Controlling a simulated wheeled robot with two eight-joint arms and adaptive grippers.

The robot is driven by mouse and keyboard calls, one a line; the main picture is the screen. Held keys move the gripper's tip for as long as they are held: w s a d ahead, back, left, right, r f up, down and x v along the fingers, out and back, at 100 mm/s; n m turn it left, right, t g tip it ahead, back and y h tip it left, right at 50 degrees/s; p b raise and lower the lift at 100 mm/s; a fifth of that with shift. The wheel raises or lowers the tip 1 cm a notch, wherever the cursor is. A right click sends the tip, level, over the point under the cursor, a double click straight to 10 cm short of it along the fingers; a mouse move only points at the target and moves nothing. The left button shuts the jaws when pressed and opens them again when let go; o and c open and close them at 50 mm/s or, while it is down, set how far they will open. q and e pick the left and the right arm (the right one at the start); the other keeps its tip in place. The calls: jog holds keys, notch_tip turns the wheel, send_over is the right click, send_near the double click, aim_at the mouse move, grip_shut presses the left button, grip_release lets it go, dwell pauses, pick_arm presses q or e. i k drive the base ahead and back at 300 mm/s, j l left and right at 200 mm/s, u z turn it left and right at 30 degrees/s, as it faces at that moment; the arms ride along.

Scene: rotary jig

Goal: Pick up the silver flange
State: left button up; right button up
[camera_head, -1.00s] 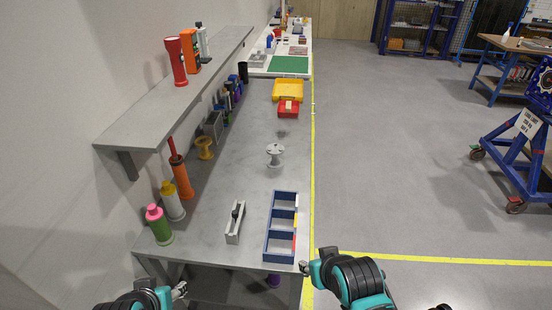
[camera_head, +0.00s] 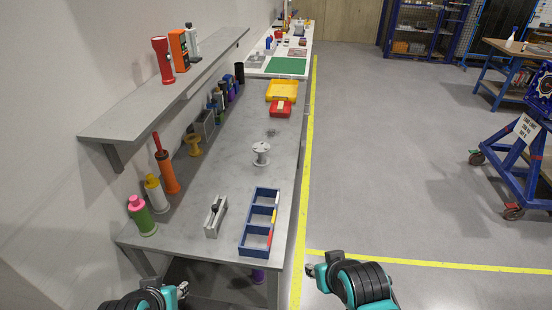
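The silver flange (camera_head: 261,154) stands on the grey workbench (camera_head: 228,178), near the middle of its width. It looks like a short spool with a wide disc at its base and a smaller top. Nothing touches it. My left gripper (camera_head: 184,289) is at the bottom of the view, below the bench's near edge in the picture. My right gripper (camera_head: 310,270) is to the right of the bench's near corner, over the floor. Both are far from the flange and small in view; I cannot tell whether their fingers are open or shut.
A blue divided tray (camera_head: 245,240) and a grey block-like tool (camera_head: 214,216) lie nearer on the bench. Bottles, an orange tube (camera_head: 168,175) and a yellow spool (camera_head: 194,145) line the wall side under a shelf (camera_head: 115,126). A red box (camera_head: 281,110) is beyond the flange.

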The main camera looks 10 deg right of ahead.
aim_at(260, 147)
jog(key=l, duration=0.75)
jog(key=k+l, duration=0.15)
jog(key=l, duration=0.65)
jog(key=i+l+u, duration=0.1)
jog(key=i+l, duration=0.75)
jog(key=i, duration=1.15)
jog(key=j+u, duration=0.05)
jog(key=j, duration=0.05)
